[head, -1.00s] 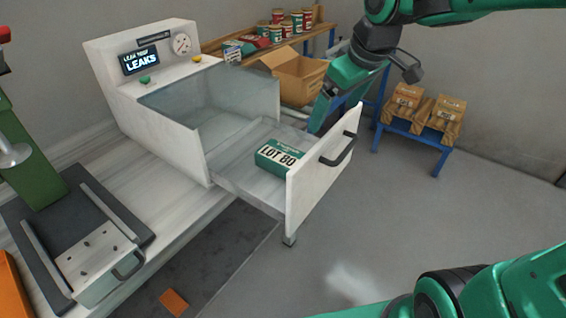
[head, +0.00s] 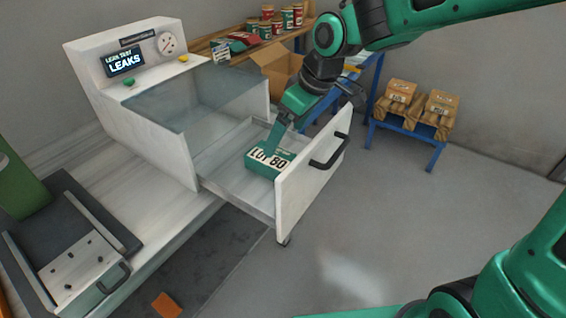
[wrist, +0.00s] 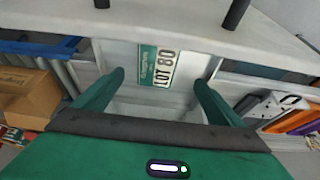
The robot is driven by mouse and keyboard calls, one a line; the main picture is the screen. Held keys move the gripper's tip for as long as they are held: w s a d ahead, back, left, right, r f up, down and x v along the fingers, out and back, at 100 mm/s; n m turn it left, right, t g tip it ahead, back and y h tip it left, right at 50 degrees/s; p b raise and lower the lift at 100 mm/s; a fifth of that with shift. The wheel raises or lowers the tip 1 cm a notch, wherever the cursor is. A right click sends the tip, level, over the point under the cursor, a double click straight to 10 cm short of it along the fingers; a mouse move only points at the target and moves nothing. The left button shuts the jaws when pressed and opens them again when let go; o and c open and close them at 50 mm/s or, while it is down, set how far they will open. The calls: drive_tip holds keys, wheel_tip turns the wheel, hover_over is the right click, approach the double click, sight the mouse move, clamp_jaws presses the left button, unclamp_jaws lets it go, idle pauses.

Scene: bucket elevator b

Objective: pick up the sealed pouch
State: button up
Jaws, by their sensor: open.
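The sealed pouch (head: 268,162) is green with a white label reading "LOT 80". It lies in the pulled-out drawer (head: 225,180) of the leak test machine (head: 150,100). My gripper (head: 280,135) is open above the pouch, reaching down into the drawer from the back right. In the wrist view the pouch (wrist: 158,66) shows between and beyond my two spread green fingers (wrist: 160,88). The fingers do not appear to touch it. In the head view my gripper hides a little of the pouch's far edge.
The drawer's white front panel with its dark handle (head: 330,152) stands close to my gripper. A cardboard box (head: 272,68) is behind it. A blue stand (head: 408,138) holds brown paper bags at the right.

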sight(277, 157)
drive_tip(key=x, duration=0.9)
drive_tip(key=shift+w+d+f, duration=0.1)
drive_tip(key=shift+d+f, duration=0.1)
drive_tip(key=shift+d, duration=0.2)
drive_tip(key=c, duration=0.9)
